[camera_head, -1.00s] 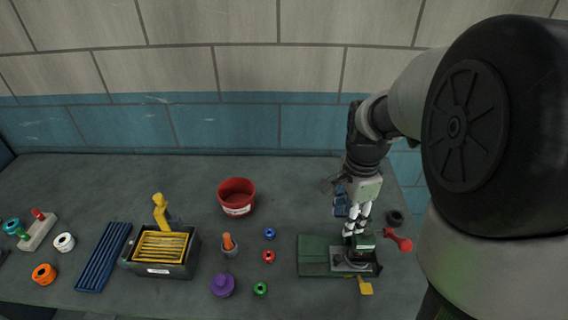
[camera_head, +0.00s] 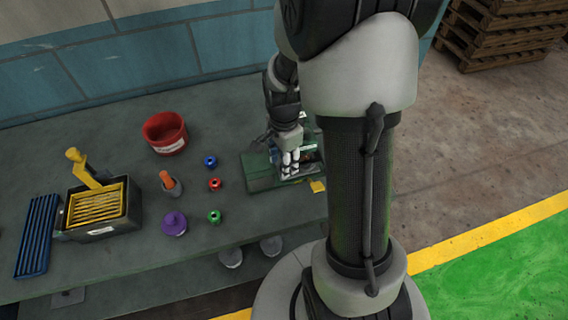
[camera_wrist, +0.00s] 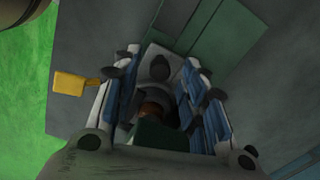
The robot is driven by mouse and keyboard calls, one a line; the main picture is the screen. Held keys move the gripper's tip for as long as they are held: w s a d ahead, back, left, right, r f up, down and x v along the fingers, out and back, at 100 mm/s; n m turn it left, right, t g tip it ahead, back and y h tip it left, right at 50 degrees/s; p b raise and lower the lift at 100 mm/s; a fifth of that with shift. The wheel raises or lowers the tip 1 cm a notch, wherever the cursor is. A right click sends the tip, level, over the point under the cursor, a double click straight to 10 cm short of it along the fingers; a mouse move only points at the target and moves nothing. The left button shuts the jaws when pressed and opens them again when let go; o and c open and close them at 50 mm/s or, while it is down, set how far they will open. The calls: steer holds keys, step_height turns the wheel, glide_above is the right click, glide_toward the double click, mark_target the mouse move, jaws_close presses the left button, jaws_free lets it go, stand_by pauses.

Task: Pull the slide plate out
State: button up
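A green fixture (camera_head: 258,172) with a grey plate stands near the right end of the bench. A yellow tab (camera_head: 318,186) sticks out from its front edge. The tab also shows at the left in the wrist view (camera_wrist: 70,84). I cannot tell if this tab belongs to the slide plate. My gripper (camera_head: 290,172) is over the fixture's right part, pointing down. In the wrist view its fingers (camera_wrist: 162,62) stand apart, on either side of a dark round knob on a pale grey plate (camera_wrist: 158,60). An orange-brown round part (camera_wrist: 150,110) shows below the knob. Contact is unclear.
My arm hides the bench's right end.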

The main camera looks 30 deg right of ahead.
steer(key=shift+f, duration=0.35)
steer(key=shift+c, duration=0.3)
jaws_close()
stand_by(0.4)
